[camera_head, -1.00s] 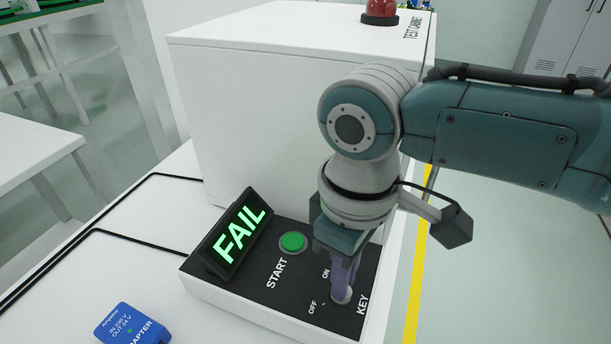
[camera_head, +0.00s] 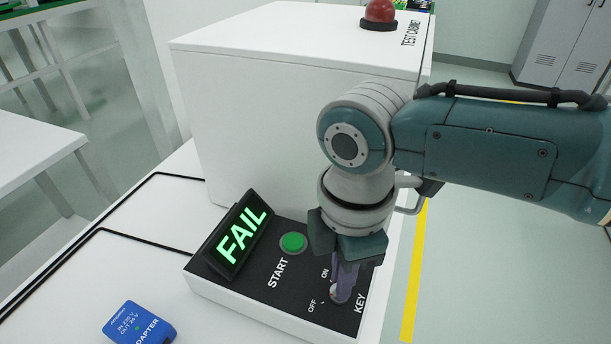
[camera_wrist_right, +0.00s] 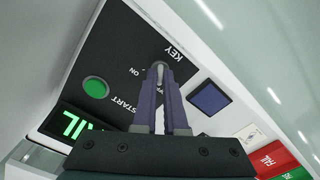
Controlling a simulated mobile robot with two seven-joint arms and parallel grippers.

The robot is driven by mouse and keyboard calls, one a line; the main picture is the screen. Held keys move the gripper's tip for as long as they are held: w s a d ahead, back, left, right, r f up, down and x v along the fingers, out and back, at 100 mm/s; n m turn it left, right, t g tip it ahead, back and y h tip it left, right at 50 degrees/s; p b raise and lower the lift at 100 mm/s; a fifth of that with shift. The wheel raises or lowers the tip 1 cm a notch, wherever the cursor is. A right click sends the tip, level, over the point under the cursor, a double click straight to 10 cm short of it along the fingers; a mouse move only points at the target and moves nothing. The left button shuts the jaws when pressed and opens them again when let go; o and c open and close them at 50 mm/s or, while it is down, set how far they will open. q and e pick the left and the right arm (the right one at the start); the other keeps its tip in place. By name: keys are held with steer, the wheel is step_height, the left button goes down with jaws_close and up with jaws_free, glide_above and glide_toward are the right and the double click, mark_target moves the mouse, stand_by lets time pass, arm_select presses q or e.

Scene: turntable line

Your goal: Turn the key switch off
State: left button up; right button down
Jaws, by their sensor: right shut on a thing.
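The key switch (camera_head: 337,297) is at the front right of the black control panel (camera_head: 258,283), beside the words ON, OFF and KEY. My right gripper (camera_head: 343,289) points down over it, its purple fingers shut on the small metal key. In the right wrist view the key (camera_wrist_right: 160,67) shows as a pale metal piece between the fingertips (camera_wrist_right: 160,78). The fingers partly hide the switch, so its exact angle is hard to tell. My left gripper is out of view.
The green START button (camera_head: 293,242) and a display (camera_head: 241,234) reading FAIL are left of my gripper. The white test cabinet (camera_head: 270,110) with a red dome (camera_head: 380,12) stands behind. A blue adapter (camera_head: 138,324) lies at front left.

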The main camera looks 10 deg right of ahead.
steer(key=shift+n, duration=0.6)
steer(key=c, duration=1)
jaws_free()
steer(key=shift+r, duration=0.1)
steer(key=shift+r, duration=0.4)
step_height(320, 180, up, 9)
steer(key=shift+p, duration=1)
steer(key=shift+a, duration=0.1)
